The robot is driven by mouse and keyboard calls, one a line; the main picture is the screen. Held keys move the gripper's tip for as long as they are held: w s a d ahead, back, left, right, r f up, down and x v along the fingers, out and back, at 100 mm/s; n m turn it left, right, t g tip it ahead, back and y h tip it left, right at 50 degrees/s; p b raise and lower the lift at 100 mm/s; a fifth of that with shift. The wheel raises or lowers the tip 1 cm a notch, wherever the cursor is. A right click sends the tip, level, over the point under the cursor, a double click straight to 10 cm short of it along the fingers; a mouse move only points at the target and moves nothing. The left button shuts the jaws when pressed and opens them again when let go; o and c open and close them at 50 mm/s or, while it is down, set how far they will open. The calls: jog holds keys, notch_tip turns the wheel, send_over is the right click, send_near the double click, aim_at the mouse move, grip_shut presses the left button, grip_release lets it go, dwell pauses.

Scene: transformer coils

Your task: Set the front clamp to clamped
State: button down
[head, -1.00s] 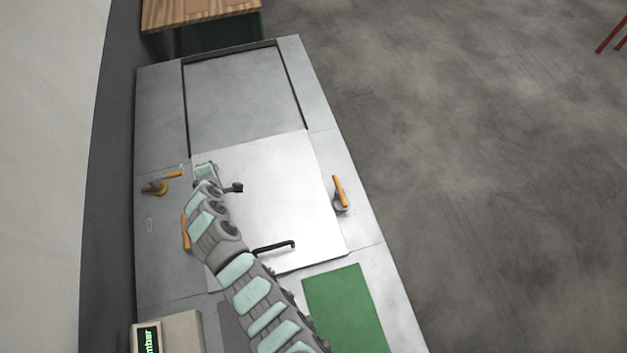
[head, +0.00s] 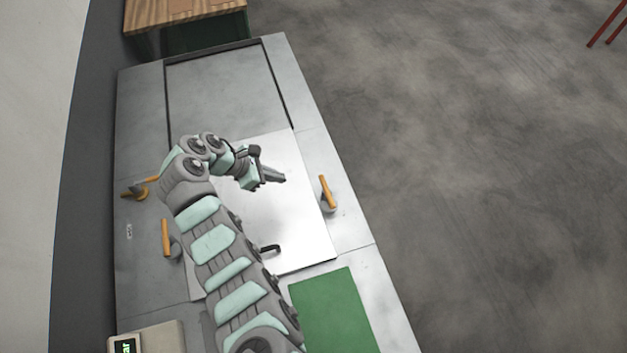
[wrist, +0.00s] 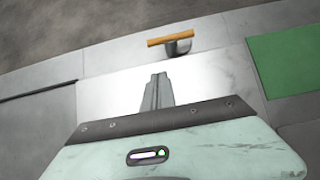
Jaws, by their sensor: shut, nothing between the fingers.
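I cannot tell which is the front clamp. My gripper (head: 280,178) is shut and empty over the plate, pointing toward the right clamp and apart from it. The wrist view shows its fingers (wrist: 157,88) below that clamp's orange handle (wrist: 170,37).
A black bar handle (head: 270,249) on the plate is partly hidden by my arm. A green mat (head: 335,315) lies at the near end. A recessed grey panel (head: 220,95) is clear at the far end. A display box (head: 150,338) sits at lower left.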

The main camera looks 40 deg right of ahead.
aim_at(326, 196)
jog(key=x, duration=1)
jog(key=shift+s+f, duration=0.1)
jog(key=shift+s+d+f, duration=0.1)
jog(key=shift+s+d, duration=0.1)
jog(key=shift+d, duration=0.4)
jog(key=shift+s+d+f, duration=0.1)
jog(key=shift+s+d, duration=0.1)
jog(key=shift+d, duration=0.45)
jog(key=shift+s+d+f, duration=0.1)
jog(key=shift+s+d, duration=0.1)
jog(key=shift+d, duration=0.4)
jog(key=shift+d+f, duration=0.1)
jog(key=shift+w+d+f+b, duration=0.1)
jog(key=shift+d+b, duration=0.05)
jog(key=shift+b, duration=0.6)
jog(key=shift+w+m+g, duration=0.1)
jog(key=shift+m+g, duration=0.2)
